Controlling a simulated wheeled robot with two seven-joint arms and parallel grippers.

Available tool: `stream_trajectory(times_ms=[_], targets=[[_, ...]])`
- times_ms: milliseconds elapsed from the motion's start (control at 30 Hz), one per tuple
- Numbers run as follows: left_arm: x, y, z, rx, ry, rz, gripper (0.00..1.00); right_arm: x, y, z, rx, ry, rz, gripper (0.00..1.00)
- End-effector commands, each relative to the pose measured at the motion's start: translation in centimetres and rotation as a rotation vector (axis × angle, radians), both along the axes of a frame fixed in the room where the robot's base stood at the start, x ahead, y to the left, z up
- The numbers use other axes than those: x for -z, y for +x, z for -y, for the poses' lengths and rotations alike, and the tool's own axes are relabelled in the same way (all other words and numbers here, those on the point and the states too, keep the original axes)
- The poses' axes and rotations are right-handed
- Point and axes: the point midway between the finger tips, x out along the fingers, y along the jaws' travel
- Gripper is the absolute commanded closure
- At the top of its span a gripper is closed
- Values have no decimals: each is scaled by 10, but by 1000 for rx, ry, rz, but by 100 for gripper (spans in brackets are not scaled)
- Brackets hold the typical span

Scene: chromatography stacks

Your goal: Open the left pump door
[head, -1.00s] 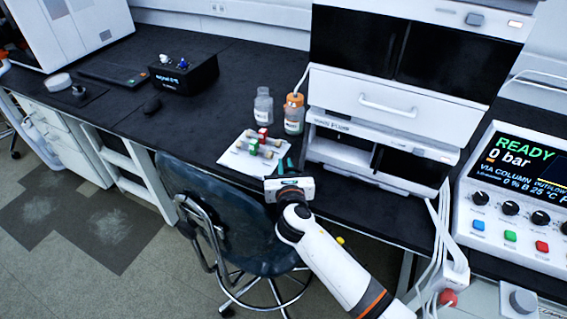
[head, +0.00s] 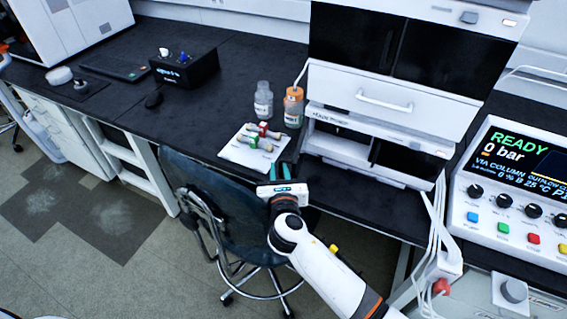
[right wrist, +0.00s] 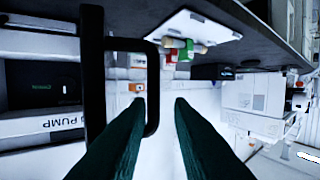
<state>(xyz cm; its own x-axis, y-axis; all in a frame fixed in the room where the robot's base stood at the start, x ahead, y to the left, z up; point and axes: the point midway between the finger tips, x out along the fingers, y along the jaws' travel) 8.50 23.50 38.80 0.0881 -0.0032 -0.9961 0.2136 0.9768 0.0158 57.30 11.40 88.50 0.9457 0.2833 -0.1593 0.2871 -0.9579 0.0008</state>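The pump module (head: 330,118) is the low white unit at the bottom of the stack in the head view, with dark front areas. The left door's exact position is hard to tell there. In the right wrist view a black loop handle (right wrist: 152,75) stands out from a dark upright bar (right wrist: 93,70), close in front of the camera. My right gripper (head: 284,170) is at the bench's front edge, left of the pump. Its green fingers (right wrist: 160,101) are apart, with the handle's outer bar showing between their tips, partly behind the left finger; contact cannot be told. My left gripper is out of view.
A white tray (head: 238,158) with vials lies just beyond my right gripper, with two bottles (head: 263,103) (head: 293,110) behind. A chair (head: 215,190) stands below the bench edge. A control panel (head: 510,190) and white cables (head: 436,225) are at right.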

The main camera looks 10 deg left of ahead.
Motion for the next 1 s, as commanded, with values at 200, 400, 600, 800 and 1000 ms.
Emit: stream_trajectory(times_ms=[200,400,600,800,1000], targets=[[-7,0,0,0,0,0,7,-2,-18,-6,-8,3,-1,83],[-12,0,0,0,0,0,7,1,-31,-6,-4,1,-5,83],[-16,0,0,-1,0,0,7,2,-45,-8,-3,0,-6,83],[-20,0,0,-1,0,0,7,3,-59,-10,-3,-1,-7,83],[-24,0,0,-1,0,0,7,3,-73,-12,-1,-1,-7,83]])
